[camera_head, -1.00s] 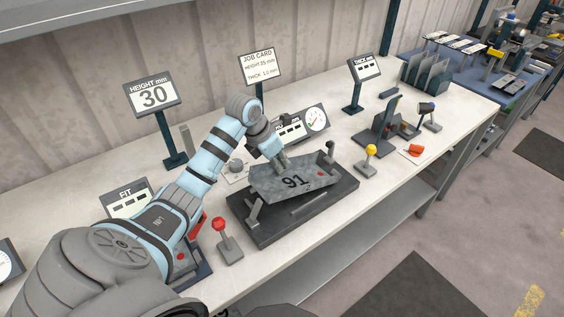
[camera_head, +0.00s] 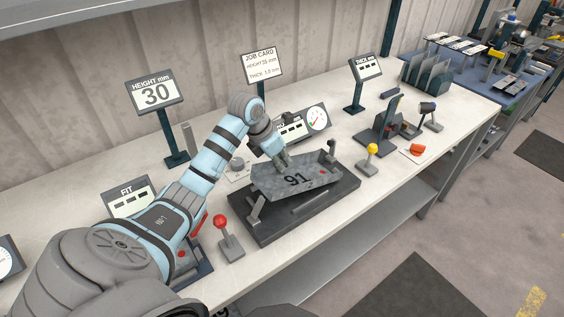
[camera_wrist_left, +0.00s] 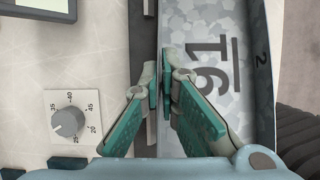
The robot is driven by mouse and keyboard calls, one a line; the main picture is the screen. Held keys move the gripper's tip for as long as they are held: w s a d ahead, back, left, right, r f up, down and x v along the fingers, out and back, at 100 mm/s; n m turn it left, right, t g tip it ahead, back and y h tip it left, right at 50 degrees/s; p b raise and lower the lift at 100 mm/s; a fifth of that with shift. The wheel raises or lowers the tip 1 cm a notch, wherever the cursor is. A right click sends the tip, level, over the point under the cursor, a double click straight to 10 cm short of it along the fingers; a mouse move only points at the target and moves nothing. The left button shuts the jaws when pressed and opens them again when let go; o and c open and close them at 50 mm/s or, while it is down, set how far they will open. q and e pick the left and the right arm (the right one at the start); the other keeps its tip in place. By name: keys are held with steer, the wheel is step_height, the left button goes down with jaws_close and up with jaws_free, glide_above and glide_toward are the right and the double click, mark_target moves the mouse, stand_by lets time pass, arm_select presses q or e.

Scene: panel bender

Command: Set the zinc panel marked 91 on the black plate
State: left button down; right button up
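The zinc panel marked 91 (camera_head: 322,176) is a mottled grey sheet with a raised edge. It lies over the black plate (camera_head: 262,232), its number facing up; whether it fully rests on the plate is hard to tell. My left gripper (camera_head: 281,162) is at the panel's back edge. In the left wrist view, the fingers of the left gripper (camera_wrist_left: 162,88) are close together on both sides of the panel's edge, and the panel (camera_wrist_left: 205,25) fills the right of that view. My right gripper is not in view.
A red-knobbed lever (camera_head: 221,222) stands in front-left of the plate, and a yellow-knobbed lever (camera_head: 372,149) stands to its right. Behind are a height sign reading 30 (camera_head: 155,94), a job card (camera_head: 262,66) and a dial gauge (camera_head: 317,117). A dial knob (camera_wrist_left: 67,121) lies beside the gripper.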

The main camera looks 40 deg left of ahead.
arm_select(q)
steer(key=shift+s+d+f+b, duration=0.1)
steer(key=shift+s+f+b, duration=0.2)
steer(key=shift+f, duration=0.35)
steer(key=shift+s+d+f+b, duration=0.1)
steer(key=shift+s+f+b, duration=0.15)
steer(key=shift+f, duration=0.4)
steer(key=shift+w+f, duration=0.2)
steer(key=shift+f, duration=0.1)
steer(key=shift+w, duration=0.1)
steer(key=c, duration=1.9)
jaws_free()
steer(key=shift+c, duration=0.2)
steer(key=o, duration=0.3)
steer(key=shift+w+a+f, duration=0.15)
steer(key=shift+a, duration=0.1)
steer(key=shift+o, duration=0.2)
steer(key=shift+a, duration=0.15)
steer(key=shift+r, duration=0.3)
steer(key=shift+w+f, duration=0.1)
steer(key=shift+w, duration=0.05)
